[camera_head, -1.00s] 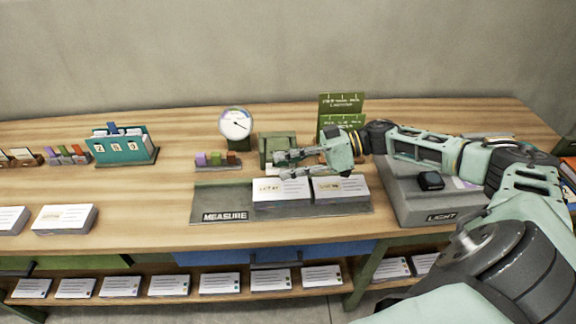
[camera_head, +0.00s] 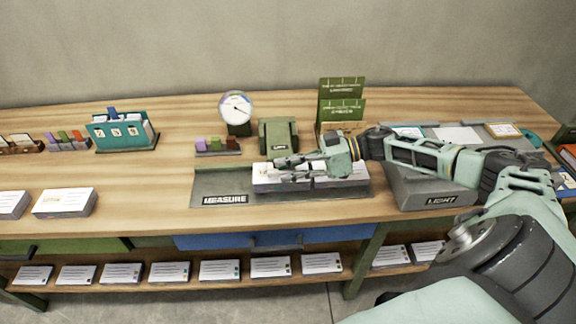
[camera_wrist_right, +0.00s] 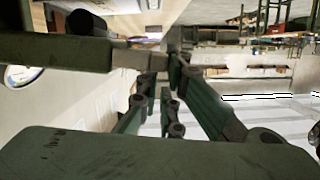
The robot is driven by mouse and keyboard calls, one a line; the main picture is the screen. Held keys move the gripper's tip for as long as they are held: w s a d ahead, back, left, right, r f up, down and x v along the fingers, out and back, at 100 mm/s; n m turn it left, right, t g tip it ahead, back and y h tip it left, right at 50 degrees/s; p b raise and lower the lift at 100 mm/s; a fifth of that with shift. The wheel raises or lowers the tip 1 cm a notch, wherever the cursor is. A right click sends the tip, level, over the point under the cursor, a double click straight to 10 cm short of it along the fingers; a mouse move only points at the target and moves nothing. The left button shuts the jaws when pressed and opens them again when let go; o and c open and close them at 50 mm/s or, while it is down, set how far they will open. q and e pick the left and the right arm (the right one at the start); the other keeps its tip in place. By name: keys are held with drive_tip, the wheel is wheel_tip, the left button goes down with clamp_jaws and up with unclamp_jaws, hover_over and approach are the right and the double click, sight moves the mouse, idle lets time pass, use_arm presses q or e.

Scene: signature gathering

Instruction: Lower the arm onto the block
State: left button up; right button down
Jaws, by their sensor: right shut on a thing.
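Two white card blocks lie side by side in the grey measuring tray (camera_head: 215,184), the left block (camera_head: 263,187) and the right block (camera_head: 350,180). My right gripper (camera_head: 284,169) is over them, pointing left and covering part of their tops. In the right wrist view a dark bar with a grey end (camera_wrist_right: 142,60), seemingly the arm, runs in from the left to the fingertips. The gripper is shut on it. Contact between bar and blocks cannot be told. My left gripper is not in view.
A dial gauge (camera_head: 236,107) and a green housing (camera_head: 278,136) stand behind the tray. A green sign (camera_head: 341,98) is at the back.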

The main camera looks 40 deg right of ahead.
drive_tip(key=shift+w+d+r, duration=0.15)
drive_tip(key=shift+d, duration=0.05)
wheel_tip(320, 180, up, 4)
drive_tip(key=p, duration=0.4)
drive_tip(key=shift+w, duration=0.15)
drive_tip(key=shift+d, duration=0.35)
drive_tip(key=b+v, duration=0.2)
drive_tip(key=v, duration=0.7)
drive_tip(key=shift+s+b, duration=0.25)
drive_tip(key=shift+b, duration=0.15)
